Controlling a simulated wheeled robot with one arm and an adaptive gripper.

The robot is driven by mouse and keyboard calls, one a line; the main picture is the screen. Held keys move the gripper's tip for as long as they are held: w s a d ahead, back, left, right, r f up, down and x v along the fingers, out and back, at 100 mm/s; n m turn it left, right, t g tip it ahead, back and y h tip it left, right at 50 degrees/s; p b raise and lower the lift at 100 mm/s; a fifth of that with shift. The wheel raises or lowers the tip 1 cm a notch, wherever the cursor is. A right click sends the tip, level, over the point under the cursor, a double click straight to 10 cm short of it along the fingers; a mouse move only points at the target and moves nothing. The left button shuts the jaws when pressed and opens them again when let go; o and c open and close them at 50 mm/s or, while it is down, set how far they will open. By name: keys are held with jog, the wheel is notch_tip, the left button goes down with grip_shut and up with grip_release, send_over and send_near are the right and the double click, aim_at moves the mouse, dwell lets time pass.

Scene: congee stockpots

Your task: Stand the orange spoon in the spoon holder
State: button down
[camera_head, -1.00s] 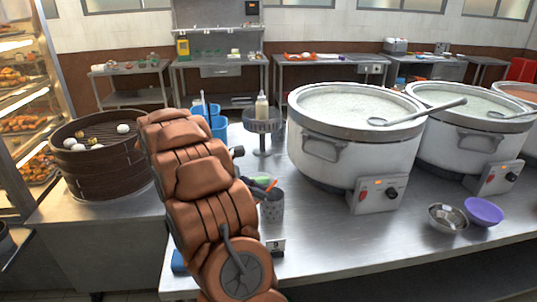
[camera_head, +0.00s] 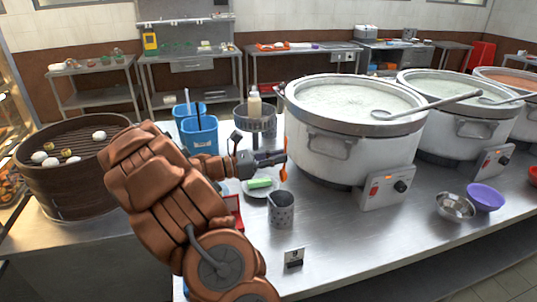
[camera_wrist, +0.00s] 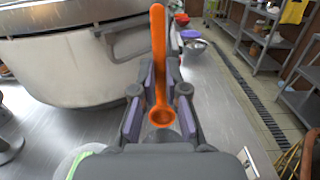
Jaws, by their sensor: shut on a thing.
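The spoon holder is a grey perforated metal cup (camera_head: 281,209) standing on the steel counter. The spoon is above the cup and farther back, apart from it. In the wrist view the orange spoon (camera_wrist: 158,55) lies between the two fingers of my gripper (camera_wrist: 160,92), its round end near the palm. The holder cannot be made out in the wrist view.
A white stockpot (camera_head: 340,135) stands close right of my gripper. A plate with a green item (camera_head: 261,183) lies behind the holder. A small card (camera_head: 294,258) stands in front.

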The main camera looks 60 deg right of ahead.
aim_at(284, 167)
jog(key=shift+s+d+f+b, duration=0.1)
jog(key=shift+s+f+b, duration=0.05)
jog(key=shift+f+b, duration=0.7)
jog(key=shift+s+f+b, duration=0.1)
jog(key=shift+f+b, duration=0.5)
jog(key=shift+f, duration=0.3)
jog(key=shift+r, duration=0.2)
jog(key=shift+f, duration=0.25)
notch_tip(284, 167, down, 7)
jog(key=b, duration=0.2)
jog(key=shift+r, duration=0.2)
jog(key=c, duration=1.1)
grip_release()
